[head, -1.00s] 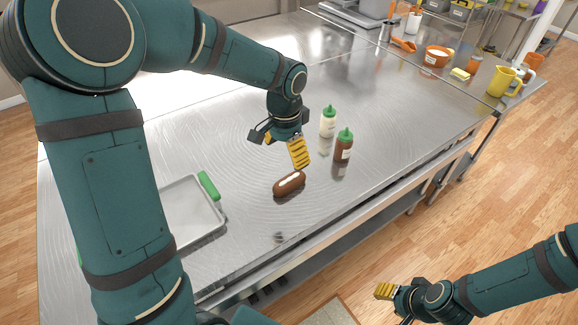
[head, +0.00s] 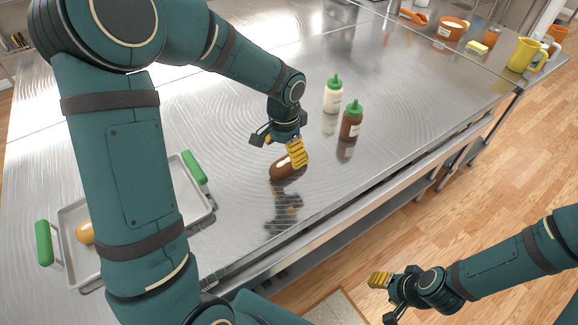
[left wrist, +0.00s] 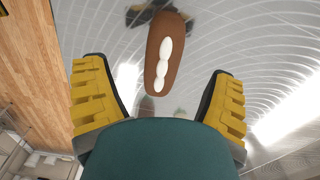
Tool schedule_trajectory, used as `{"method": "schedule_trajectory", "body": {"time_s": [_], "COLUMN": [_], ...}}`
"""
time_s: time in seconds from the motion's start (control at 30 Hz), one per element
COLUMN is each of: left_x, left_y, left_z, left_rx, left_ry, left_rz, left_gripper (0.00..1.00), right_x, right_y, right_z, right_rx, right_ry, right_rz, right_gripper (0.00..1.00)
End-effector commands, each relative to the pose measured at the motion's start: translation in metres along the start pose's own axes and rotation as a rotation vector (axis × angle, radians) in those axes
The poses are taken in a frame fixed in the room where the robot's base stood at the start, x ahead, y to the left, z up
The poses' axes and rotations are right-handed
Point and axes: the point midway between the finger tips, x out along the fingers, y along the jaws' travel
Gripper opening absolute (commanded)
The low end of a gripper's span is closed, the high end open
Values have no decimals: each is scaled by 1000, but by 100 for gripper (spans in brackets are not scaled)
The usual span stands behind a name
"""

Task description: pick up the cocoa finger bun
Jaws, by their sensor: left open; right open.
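The cocoa finger bun (head: 281,170) is brown with a white cream line on top. It lies on the steel table near its front edge. It also shows in the left wrist view (left wrist: 154,75), lengthwise between and ahead of the two yellow-padded fingers. My left gripper (head: 283,150) is open over the bun, and one yellow finger hides part of it in the head view. The fingers stand on either side of the bun with gaps in the left wrist view (left wrist: 160,105). My right gripper (head: 384,298) is open and empty, off the table at the lower right.
A white-bodied bottle (head: 333,97) and a brown sauce bottle (head: 351,122), both green-capped, stand right of the bun. A tray (head: 196,208) with green handles is at left, partly behind my arm, holding an orange-yellow item (head: 85,232). A yellow jug (head: 523,55) stands far right.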

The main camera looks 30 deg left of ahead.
Motion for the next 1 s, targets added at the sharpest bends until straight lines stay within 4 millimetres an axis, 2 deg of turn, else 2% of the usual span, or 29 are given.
{"method": "schedule_trajectory", "body": {"time_s": [0.1,0.37,0.63,0.9,0.93,1.0], "left_x": [14,28,66,70,70,70], "left_y": [0,-2,-4,-4,-4,-4], "left_z": [0,1,2,1,1,1], "left_rx": [0,-1,0,-1,-1,-1], "left_ry": [-1,-2,-2,0,0,0], "left_rz": [1,1,2,1,1,1], "left_gripper": [84,84,84,84,80,56], "right_x": [3,5,13,13,13,13], "right_y": [1,2,5,5,5,5], "right_z": [1,2,6,6,6,6], "right_rx": [-1,-2,-4,-4,-4,-4], "right_ry": [-2,-5,-12,-13,-13,-13], "right_rz": [0,-1,-1,-2,-2,-1], "right_gripper": [47,47,47,47,47,47]}}
